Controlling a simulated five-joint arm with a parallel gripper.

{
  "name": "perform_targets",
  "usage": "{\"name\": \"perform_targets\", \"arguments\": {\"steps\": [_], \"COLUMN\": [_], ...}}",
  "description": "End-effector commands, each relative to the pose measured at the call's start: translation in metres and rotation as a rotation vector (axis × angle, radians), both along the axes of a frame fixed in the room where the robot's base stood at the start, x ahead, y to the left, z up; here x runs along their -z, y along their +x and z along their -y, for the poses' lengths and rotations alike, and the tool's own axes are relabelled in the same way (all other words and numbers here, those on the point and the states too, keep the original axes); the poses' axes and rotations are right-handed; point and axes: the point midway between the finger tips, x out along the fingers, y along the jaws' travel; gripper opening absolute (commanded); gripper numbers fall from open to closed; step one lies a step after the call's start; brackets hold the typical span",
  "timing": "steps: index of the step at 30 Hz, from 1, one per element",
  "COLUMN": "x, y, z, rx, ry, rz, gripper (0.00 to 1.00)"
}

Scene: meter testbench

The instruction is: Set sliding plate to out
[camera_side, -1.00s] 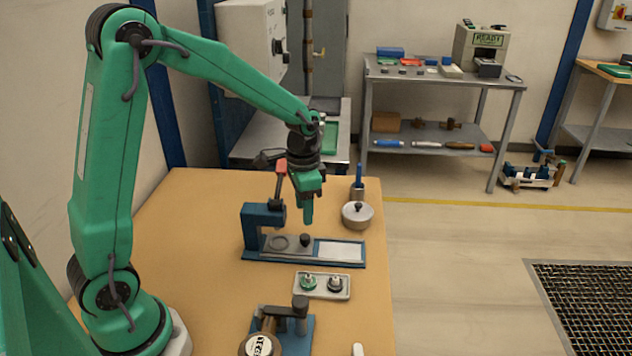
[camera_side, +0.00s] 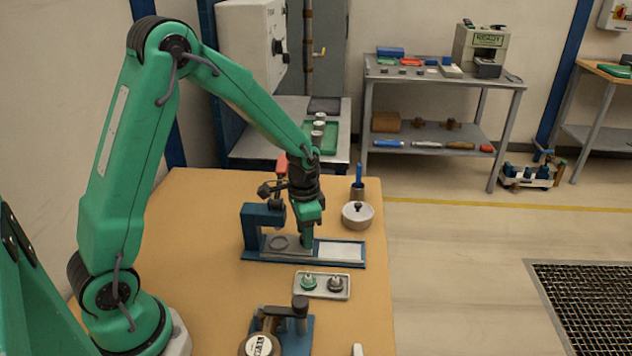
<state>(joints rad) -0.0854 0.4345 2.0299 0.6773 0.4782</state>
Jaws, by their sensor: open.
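The blue testbench fixture (camera_side: 262,228) stands on the wooden table, with a press head and a red-topped lever at its left end. Its grey sliding plate (camera_side: 273,244), with a ring-shaped recess, lies under and beside the press head at the left of the rail. A pale flat section (camera_side: 341,250) fills the rail's right end. My gripper (camera_side: 306,240) is open and points down at the right end of the sliding plate. The plate's dark knob is hidden behind the fingers. I cannot tell whether the fingers touch it.
A small tray (camera_side: 322,292) with a green and a dark part lies in front of the fixture. A round lidded pot (camera_side: 357,215) and a cup with a blue tool (camera_side: 358,188) stand behind right. A second blue fixture with a dial (camera_side: 260,345) is at the front.

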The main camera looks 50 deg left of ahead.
Motion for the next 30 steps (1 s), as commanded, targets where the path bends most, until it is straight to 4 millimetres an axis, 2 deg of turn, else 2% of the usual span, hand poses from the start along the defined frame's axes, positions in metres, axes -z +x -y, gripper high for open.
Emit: {"name": "perform_targets", "arguments": {"steps": [11, 18, 25, 30], "x": [0.004, 0.004, 0.004, 0.004], "y": [0.000, 0.000, 0.002, 0.016], "z": [0.000, 0.000, 0.002, 0.014], "rx": [0.000, 0.000, 0.001, 0.004], "ry": [0.000, 0.000, 0.000, 0.000], "rz": [0.000, 0.000, 0.000, 0.002], "gripper": [0.45, 0.00, 0.00, 0.00]}}
